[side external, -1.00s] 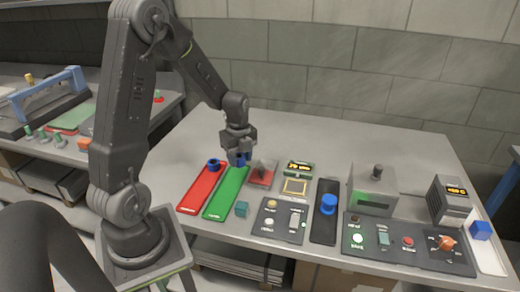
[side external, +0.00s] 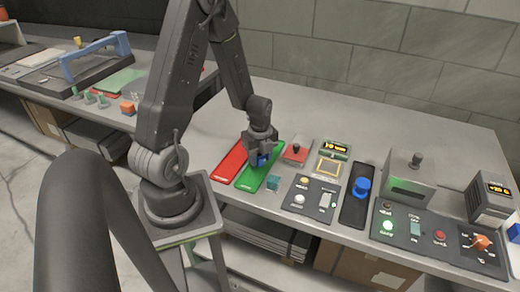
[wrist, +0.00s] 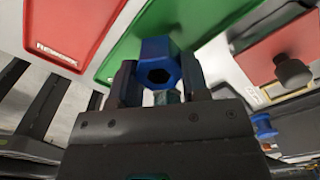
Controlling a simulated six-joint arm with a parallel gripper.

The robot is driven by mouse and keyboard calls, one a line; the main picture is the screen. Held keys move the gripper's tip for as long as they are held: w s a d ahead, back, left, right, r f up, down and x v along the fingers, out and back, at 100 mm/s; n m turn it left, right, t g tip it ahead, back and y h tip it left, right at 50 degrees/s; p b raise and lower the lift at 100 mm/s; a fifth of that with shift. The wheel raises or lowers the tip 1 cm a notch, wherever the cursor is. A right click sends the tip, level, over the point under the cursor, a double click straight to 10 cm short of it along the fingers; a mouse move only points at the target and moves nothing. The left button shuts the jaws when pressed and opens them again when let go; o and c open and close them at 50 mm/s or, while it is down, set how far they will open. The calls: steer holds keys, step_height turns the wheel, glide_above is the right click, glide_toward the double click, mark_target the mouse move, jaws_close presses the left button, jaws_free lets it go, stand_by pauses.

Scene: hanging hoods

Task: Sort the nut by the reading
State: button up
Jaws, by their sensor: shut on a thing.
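My gripper (side external: 261,150) is shut on a blue nut (side external: 263,161), held at the green tray (side external: 256,180). In the wrist view the nut (wrist: 158,62) sits between the fingers, its dark hole facing the camera, with green behind it. I cannot tell whether the nut touches the tray. The red tray (side external: 231,165) lies just left; the wrist view shows a label on it that seems to read REWORK. A gauge with a yellow-lit display (side external: 339,147) stands behind a yellow-framed pad (side external: 328,166); its digits are too small to read.
A teal block (side external: 273,183) stands close right of the green tray. A red plate with a dark knob (side external: 295,152) is right of my gripper. A button panel (side external: 309,198), a blue knob on a black strip (side external: 362,188) and a grey box (side external: 407,178) lie further right.

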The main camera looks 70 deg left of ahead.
steer(key=shift+f, duration=0.35)
steer(key=shift+f, duration=0.5)
stand_by(0.3)
steer(key=o, duration=1.2)
step_height(320, 180, up, 14)
steer(key=s+d+r+n+t, duration=0.2)
steer(key=s+d+r+n, duration=0.1)
steer(key=d+r+n, duration=0.4)
steer(key=s+d+r+n+t, duration=0.3)
steer(key=d+r+n, duration=0.4)
steer(key=d, duration=0.5)
steer(key=shift+d+r+n+t, duration=0.25)
steer(key=shift+d+n+t, duration=0.05)
steer(key=shift+n, duration=0.9)
